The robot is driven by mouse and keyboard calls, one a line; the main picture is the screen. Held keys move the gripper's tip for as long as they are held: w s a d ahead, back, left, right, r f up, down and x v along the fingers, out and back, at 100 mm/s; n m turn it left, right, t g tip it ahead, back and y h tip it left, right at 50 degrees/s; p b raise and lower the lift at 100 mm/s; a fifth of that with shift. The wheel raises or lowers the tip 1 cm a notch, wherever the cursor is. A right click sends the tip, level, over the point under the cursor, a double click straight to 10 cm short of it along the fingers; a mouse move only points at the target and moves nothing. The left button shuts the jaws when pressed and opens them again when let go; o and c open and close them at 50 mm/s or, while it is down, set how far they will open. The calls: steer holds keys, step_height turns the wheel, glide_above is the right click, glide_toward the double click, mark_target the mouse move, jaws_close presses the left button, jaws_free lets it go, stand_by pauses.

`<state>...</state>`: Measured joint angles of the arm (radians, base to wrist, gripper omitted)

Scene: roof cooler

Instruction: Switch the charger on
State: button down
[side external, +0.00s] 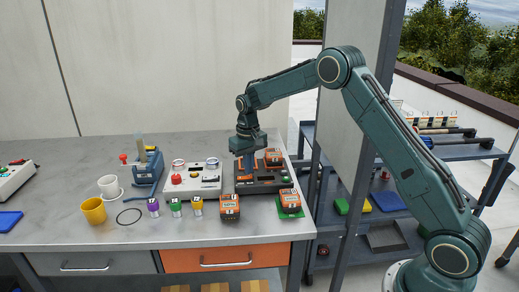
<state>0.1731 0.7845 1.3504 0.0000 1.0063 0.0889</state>
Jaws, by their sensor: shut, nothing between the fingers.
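The charger (244,188) is a dark, flat unit at the right part of the grey bench. My gripper (248,172) points down over the left back part of the charger, shut and empty. I cannot tell whether its tips touch the charger. The charger's switch is too small to make out or is hidden by the gripper.
Two more battery packs stand in front, one on the bench (229,209) and one on a green pad (290,203). A white box with a red button (192,182) is close on the left. Small jars (175,208), a yellow mug (93,211) and a blue tool (148,172) stand farther left.

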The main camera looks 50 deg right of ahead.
mark_target(249, 176)
steer(key=shift+f, duration=0.65)
stand_by(0.6)
steer(key=shift+r, duration=3.5)
